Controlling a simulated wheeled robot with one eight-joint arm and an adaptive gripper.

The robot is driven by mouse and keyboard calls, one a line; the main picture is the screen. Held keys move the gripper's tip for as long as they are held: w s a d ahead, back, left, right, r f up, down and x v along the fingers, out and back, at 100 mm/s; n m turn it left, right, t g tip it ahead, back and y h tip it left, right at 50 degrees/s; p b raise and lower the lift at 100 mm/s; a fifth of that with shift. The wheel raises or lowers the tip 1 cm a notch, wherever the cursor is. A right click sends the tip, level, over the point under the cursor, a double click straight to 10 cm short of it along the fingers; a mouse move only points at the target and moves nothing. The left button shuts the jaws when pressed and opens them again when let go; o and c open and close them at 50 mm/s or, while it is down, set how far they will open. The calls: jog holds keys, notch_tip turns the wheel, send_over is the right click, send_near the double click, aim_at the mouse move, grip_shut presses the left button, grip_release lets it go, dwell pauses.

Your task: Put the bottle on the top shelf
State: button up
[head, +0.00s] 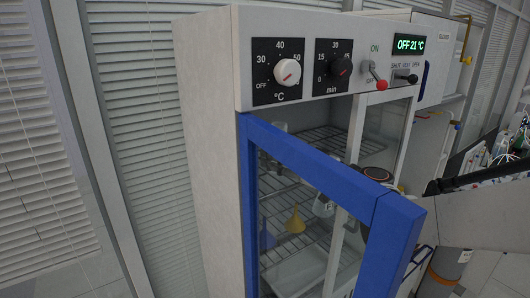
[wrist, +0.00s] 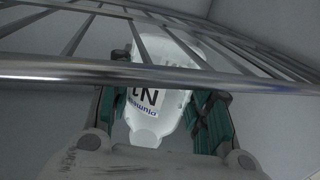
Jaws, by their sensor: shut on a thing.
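In the wrist view my gripper (wrist: 166,98) has its green fingers on both sides of a white bottle (wrist: 172,112) with large black letters on its label. The gripper is shut on the bottle. A metal rod of a wire shelf (wrist: 60,72) crosses in front of the bottle. In the head view the cabinet (head: 205,110) has wire racks inside. The upper rack (head: 318,140) looks mostly bare where it shows. The bottle and my fingers cannot be made out in the head view.
The blue-framed glass door (head: 330,172) stands open towards me and covers part of the interior. A yellow funnel (head: 295,221) and a glass flask (head: 324,206) show through it on a lower level. Knobs and a red switch (head: 379,82) are above the opening.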

jog(key=x, duration=0.4)
jog(key=shift+w+a, duration=0.25)
jog(key=shift+a, duration=0.1)
jog(key=shift+c, duration=0.2)
jog(key=shift+o, duration=0.2)
jog(key=shift+s+d, duration=0.1)
jog(key=shift+d, duration=0.05)
jog(key=shift+f, duration=0.2)
jog(key=shift+c, duration=0.2)
jog(key=o, duration=1.2)
jog(key=shift+c, duration=0.2)
jog(key=shift+r, duration=0.2)
jog(key=b+v, duration=0.1)
jog(key=v, duration=1.1)
jog(key=shift+f+b, duration=0.1)
jog(key=shift+b, duration=0.3)
